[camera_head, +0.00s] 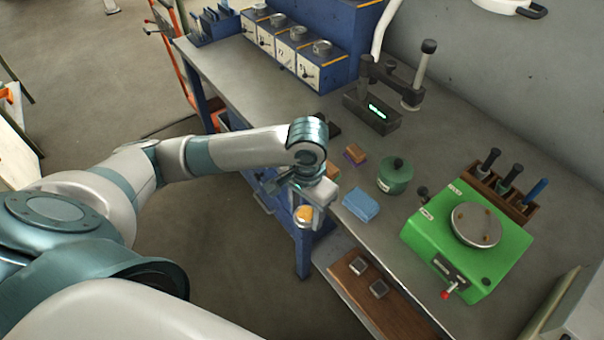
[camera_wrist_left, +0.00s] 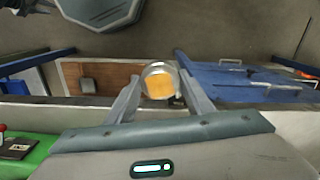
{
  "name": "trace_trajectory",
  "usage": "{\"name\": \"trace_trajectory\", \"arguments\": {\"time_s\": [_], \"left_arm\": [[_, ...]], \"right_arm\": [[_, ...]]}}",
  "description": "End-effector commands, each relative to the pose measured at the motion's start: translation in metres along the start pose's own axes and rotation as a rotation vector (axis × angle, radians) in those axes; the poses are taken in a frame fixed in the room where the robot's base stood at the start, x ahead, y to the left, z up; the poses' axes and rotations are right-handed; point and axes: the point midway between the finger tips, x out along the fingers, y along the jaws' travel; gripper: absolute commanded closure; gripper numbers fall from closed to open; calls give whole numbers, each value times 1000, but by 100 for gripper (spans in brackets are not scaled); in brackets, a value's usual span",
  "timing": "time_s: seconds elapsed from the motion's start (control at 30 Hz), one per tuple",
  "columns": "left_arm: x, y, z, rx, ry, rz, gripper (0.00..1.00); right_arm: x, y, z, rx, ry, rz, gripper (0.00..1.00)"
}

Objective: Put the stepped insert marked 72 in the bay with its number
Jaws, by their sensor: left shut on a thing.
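My left gripper (camera_head: 310,205) is shut on a round metal piece with a yellow-orange face (camera_head: 304,215), taken to be the stepped insert. It holds the piece in the air just off the bench's front edge. In the left wrist view the piece (camera_wrist_left: 160,82) sits between the two fingertips; no number on it is readable. At the back of the bench is a row of white-fronted bays (camera_head: 285,51) with dials and round metal pieces on top. Their markings are too small to read. My right gripper is not in view.
A green machine (camera_head: 465,240) stands at right. A wooden board (camera_head: 360,290) with two square metal pieces sits lower down.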

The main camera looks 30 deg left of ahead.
Motion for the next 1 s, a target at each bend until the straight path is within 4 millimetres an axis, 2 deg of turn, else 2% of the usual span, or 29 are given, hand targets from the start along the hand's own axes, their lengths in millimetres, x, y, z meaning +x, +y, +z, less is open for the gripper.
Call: {"name": "trace_trajectory", "arguments": {"time_s": [0.03,0.1,0.3,1.0], "left_arm": [[18,9,7,-43,0,4,96],[32,16,14,-108,1,3,96],[50,26,23,-191,2,4,96],[52,27,24,-209,3,4,96]], "right_arm": [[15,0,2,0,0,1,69],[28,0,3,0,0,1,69],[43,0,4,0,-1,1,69],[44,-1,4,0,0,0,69]]}}
